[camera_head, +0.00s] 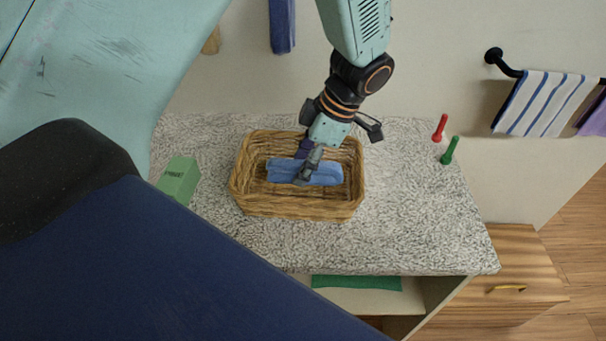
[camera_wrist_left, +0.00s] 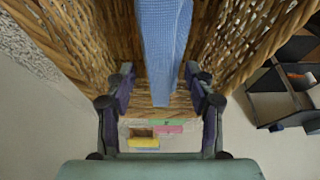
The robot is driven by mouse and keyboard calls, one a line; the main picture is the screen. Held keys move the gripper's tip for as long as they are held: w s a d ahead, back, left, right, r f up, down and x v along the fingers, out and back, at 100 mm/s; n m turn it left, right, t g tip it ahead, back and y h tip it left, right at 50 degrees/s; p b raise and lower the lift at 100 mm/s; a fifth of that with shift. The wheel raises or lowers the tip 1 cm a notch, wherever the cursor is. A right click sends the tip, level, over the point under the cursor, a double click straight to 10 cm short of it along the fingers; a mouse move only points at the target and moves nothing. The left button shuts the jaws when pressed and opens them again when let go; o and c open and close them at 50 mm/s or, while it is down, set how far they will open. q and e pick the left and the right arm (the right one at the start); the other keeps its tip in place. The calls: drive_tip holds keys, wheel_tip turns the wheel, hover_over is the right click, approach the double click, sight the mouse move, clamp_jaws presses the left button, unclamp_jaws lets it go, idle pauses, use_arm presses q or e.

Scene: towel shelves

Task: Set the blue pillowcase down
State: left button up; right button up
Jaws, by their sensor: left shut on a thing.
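The blue pillowcase (camera_head: 325,174) is a folded blue bundle inside the brown wicker basket (camera_head: 290,208), which stands on the speckled counter. My left gripper (camera_head: 308,168) reaches down into the basket from above and is shut on the pillowcase. In the left wrist view the pillowcase (camera_wrist_left: 165,40) is a narrow blue strip running between the two fingers, with wicker walls (camera_wrist_left: 225,40) on both sides. I cannot tell whether its underside touches the basket floor. My right gripper is not in view.
A red peg (camera_head: 440,128) and a green peg (camera_head: 450,150) stand at the right. A striped towel (camera_head: 541,103) hangs from a wall bar. The counter (camera_head: 410,220) right of the basket is clear.

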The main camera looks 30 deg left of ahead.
use_arm(q)
drive_tip(key=shift+s+d+f, duration=0.1)
drive_tip(key=shift+d+f, duration=0.1)
drive_tip(key=shift+f, duration=0.05)
wheel_tip(320, 180, down, 3)
drive_tip(key=shift+s+a, duration=0.1)
drive_tip(key=shift+a, duration=0.05)
drive_tip(key=shift+w+a+f, duration=0.15)
drive_tip(key=shift+w, duration=0.1)
drive_tip(key=shift+s+d+f+b, duration=0.1)
drive_tip(key=shift+s+d+b, duration=0.1)
drive_tip(key=shift+d+b, duration=0.15)
drive_tip(key=o, duration=0.8)
drive_tip(key=shift+a, duration=0.1)
drive_tip(key=o, duration=0.4)
drive_tip(key=shift+w+a+f, duration=0.1)
drive_tip(key=shift+w+a, duration=0.05)
drive_tip(key=shift+a, duration=0.05)
drive_tip(key=shift+d, duration=0.2)
drive_tip(key=shift+r, duration=0.25)
